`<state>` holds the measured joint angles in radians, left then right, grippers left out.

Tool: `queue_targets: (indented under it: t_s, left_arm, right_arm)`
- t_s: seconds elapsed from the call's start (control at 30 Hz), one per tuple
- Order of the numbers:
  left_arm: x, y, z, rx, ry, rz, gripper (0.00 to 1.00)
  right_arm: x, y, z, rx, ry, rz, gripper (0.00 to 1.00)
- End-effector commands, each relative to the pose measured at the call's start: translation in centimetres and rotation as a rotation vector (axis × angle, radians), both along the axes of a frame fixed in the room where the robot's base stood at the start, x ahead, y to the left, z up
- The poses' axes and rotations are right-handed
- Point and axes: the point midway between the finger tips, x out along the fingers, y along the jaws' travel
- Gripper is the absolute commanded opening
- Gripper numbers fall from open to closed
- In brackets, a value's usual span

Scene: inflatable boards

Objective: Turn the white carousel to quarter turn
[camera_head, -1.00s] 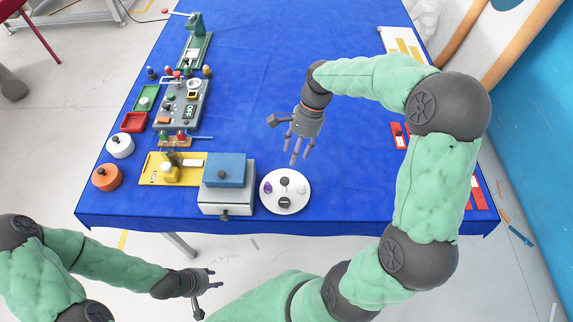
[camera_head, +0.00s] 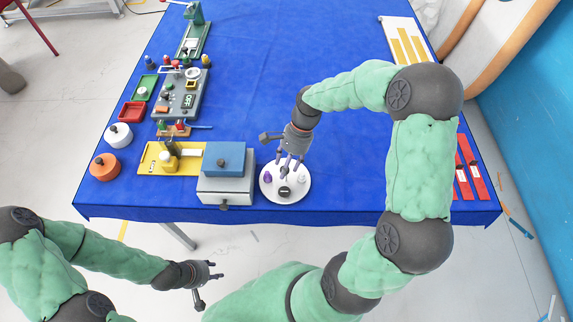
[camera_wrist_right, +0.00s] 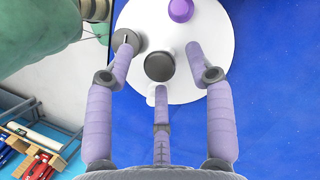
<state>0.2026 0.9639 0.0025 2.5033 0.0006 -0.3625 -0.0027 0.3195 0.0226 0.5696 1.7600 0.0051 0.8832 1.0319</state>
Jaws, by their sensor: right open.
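The white carousel (camera_head: 272,194) is a round white disc near the front edge of the blue table. It bears a purple piece (camera_head: 267,177), a white piece (camera_head: 301,178), a dark round piece (camera_head: 285,191) and a dark central knob, partly hidden by the fingers. My right gripper (camera_head: 287,168) is open, pointing down over the disc's far part. In the right wrist view its fingers (camera_wrist_right: 161,75) spread around the dark central knob (camera_wrist_right: 160,67), apart from it. The carousel (camera_wrist_right: 215,60) fills the upper middle there. My left gripper (camera_head: 208,280) hangs off the table at lower left; its fingers look apart.
A grey box with a blue top (camera_head: 224,157) stands close left of the carousel. A yellow tray (camera_head: 150,158), orange pot (camera_head: 105,167) and white pot (camera_head: 119,136) lie further left. Red panels (camera_head: 470,168) lie at the right edge. The table behind the carousel is clear.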

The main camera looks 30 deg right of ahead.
Motion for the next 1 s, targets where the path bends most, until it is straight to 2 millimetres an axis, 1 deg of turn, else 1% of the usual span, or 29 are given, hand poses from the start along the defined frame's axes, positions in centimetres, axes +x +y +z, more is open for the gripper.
queue_targets:
  t_s: [0.2, 0.23, 0.27, 0.3, 0.37, 0.4, 0.43, 0.77, 1.0]
  left_arm:
    - [0.01, 0.01, 0.01, 0.0, 0.0, 0.0, 0.4]
    - [0.01, 0.01, 0.01, 0.0, 0.0, 0.0, 0.4]
    - [0.01, 0.01, 0.01, 0.0, 0.0, 0.0, 0.4]
    - [0.01, 0.01, 0.01, 0.0, 0.0, 0.0, 0.4]
    - [0.01, 0.01, 0.01, 0.0, 0.0, 0.0, 0.4]
    - [0.01, 0.01, 0.01, 0.0, 0.0, 0.0, 0.4]
    - [0.01, 0.01, 0.01, 0.0, 0.0, 0.0, 0.4]
    - [0.01, 0.0, 0.14, 0.0, 0.0, 0.0, 0.4]
    - [0.0, 0.0, 0.69, 0.0, 0.0, 0.0, 0.4]
  right_arm:
    - [-0.01, 0.03, -0.02, 0.0, 0.0, 0.0, 0.55]
    - [-0.01, 0.03, -0.02, 0.0, 0.0, 0.0, 0.52]
    - [-0.01, 0.03, -0.02, 0.0, 0.0, 0.0, 0.43]
    - [-0.01, 0.03, -0.02, 0.0, 0.0, 0.0, 0.32]
    - [-0.02, 0.03, -0.02, 0.0, 0.0, 0.0, 0.15]
    - [-0.01, 0.03, -0.01, 0.0, 0.0, 0.0, 0.04]
    - [-0.01, 0.03, -0.01, 0.0, 0.0, 0.0, 0.0]
    - [-0.03, 0.09, 0.02, 0.001, 0.002, 0.012, 0.0]
    - [0.01, 0.15, 0.1, 0.002, 0.003, 0.07, 0.0]
